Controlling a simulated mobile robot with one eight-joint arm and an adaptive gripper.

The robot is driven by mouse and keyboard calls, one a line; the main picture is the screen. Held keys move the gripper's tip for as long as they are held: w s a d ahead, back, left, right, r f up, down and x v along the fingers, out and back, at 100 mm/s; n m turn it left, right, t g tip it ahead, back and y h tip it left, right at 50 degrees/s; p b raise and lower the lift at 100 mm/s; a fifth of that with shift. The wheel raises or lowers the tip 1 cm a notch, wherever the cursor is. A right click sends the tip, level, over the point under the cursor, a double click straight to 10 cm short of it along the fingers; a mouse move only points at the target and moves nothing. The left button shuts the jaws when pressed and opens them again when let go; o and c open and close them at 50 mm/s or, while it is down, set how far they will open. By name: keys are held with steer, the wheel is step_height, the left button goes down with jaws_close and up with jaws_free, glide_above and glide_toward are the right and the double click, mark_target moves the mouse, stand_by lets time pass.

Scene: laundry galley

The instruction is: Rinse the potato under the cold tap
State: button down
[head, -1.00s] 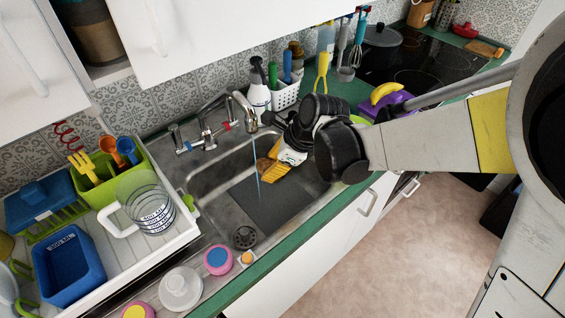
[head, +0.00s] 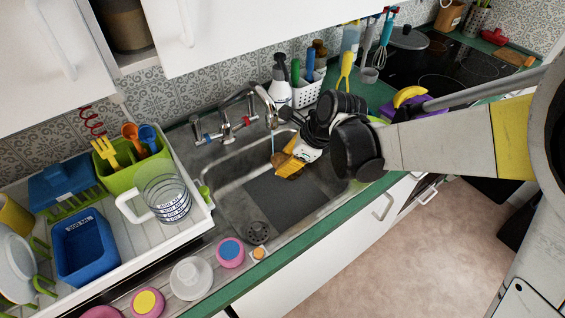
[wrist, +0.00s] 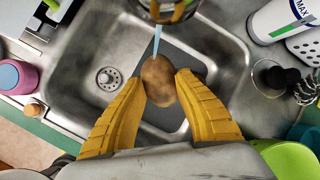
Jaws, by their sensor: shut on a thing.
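My gripper (head: 286,166) is over the sink, its yellow ribbed fingers pointing down-left. In the wrist view (wrist: 160,85) the fingers are shut on a brown potato (wrist: 159,80), one on each side. A thin stream of water (wrist: 157,42) comes from the tap (wrist: 166,10) and meets the potato's upper end. In the head view the tap (head: 262,92) stands at the back of the sink with blue and red marked handles, and its stream (head: 272,142) ends at the fingers. There the potato is mostly hidden by my gripper.
A white tray with a measuring jug (head: 165,195) and blue tub (head: 84,246) is left. A spray bottle (head: 279,88) and white basket (head: 307,92) stand behind; a banana (head: 409,95) lies right.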

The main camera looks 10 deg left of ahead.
steer(key=shift+w+d, duration=0.2)
steer(key=shift+d, duration=0.15)
steer(key=shift+a, duration=0.1)
steer(key=shift+s+a, duration=0.3)
steer(key=shift+a, duration=0.15)
steer(key=shift+w+d, duration=0.1)
steer(key=shift+d, duration=0.05)
steer(key=shift+w+d, duration=0.2)
steer(key=shift+d, duration=0.2)
steer(key=shift+a, duration=0.1)
steer(key=shift+s+a, duration=0.3)
steer(key=shift+a, duration=0.15)
